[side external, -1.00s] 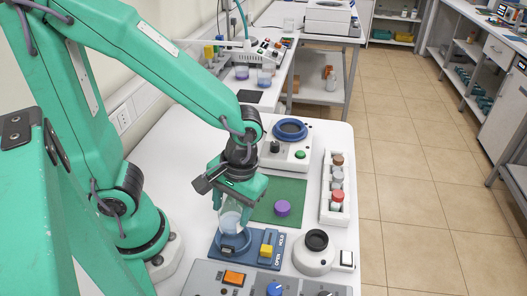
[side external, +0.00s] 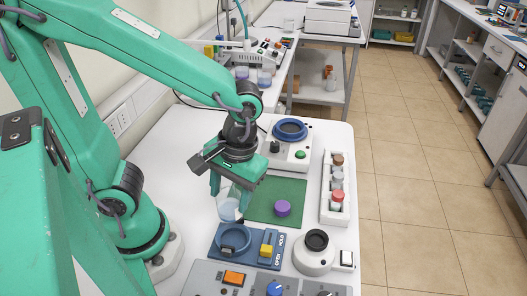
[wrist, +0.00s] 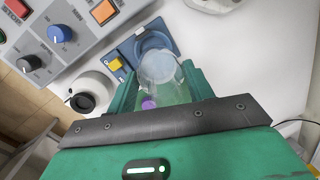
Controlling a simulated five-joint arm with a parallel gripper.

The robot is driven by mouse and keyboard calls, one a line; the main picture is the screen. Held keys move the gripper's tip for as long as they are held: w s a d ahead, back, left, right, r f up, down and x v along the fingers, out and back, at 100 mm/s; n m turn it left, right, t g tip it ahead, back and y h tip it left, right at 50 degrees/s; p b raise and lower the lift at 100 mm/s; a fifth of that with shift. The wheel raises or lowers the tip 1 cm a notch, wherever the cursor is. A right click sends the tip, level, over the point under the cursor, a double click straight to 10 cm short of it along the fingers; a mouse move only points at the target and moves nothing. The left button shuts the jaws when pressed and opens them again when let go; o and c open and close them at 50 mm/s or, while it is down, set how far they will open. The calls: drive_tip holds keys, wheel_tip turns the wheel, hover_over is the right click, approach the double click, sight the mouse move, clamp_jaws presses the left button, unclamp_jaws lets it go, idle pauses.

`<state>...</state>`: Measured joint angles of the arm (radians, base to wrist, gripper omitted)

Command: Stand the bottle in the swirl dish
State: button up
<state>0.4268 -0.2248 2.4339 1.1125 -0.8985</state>
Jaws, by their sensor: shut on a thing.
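My gripper (side external: 230,202) is shut on the clear bottle (side external: 228,211), which is pale and see-through and hangs between the fingers. The wrist view shows the bottle (wrist: 161,72) between the two green fingers. Its lower part is partly hidden by a finger in the side view. The bottle is above the table, just behind the blue clamp fixture (side external: 222,255), whose round seat is empty. The swirl dish, a blue round dish (side external: 289,128), sits on a white machine at the back, beyond my gripper; it looks empty.
A purple cap (side external: 282,208) lies on a green mat (side external: 262,212). A white rack (side external: 326,213) of several capped bottles stands at the right. A white device with a black round top (side external: 317,240) and a grey control panel (side external: 205,277) are at the front.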

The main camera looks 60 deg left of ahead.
drive_tip(key=w+a+r+n, duration=0.1)
drive_tip(key=w+r+n, duration=0.15)
drive_tip(key=w, duration=0.65)
drive_tip(key=w+a+r+n, duration=0.1)
drive_tip(key=w+r, duration=0.2)
drive_tip(key=w, duration=0.5)
drive_tip(key=w+a+n+h, duration=0.1)
drive_tip(key=w+a+n, duration=0.3)
drive_tip(key=w+a, duration=0.6)
drive_tip(key=w+r, duration=0.1)
drive_tip(key=w, duration=0.3)
drive_tip(key=shift+w+a, duration=0.15)
drive_tip(key=shift+a, duration=0.15)
drive_tip(key=w+a+f, duration=0.1)
drive_tip(key=a+f, duration=0.1)
drive_tip(key=a, duration=0.1)
drive_tip(key=w+a+f, duration=0.1)
drive_tip(key=a+f, duration=0.1)
drive_tip(key=a, duration=0.2)
drive_tip(key=w+a+f, duration=0.1)
drive_tip(key=a+f, duration=0.2)
drive_tip(key=a, duration=0.1)
drive_tip(key=shift+a, duration=0.15)
drive_tip(key=shift+c, duration=0.2)
drive_tip(key=shift+f, duration=0.15)
drive_tip(key=shift+f, duration=1.9)
drive_tip(key=shift+f, duration=0.15)
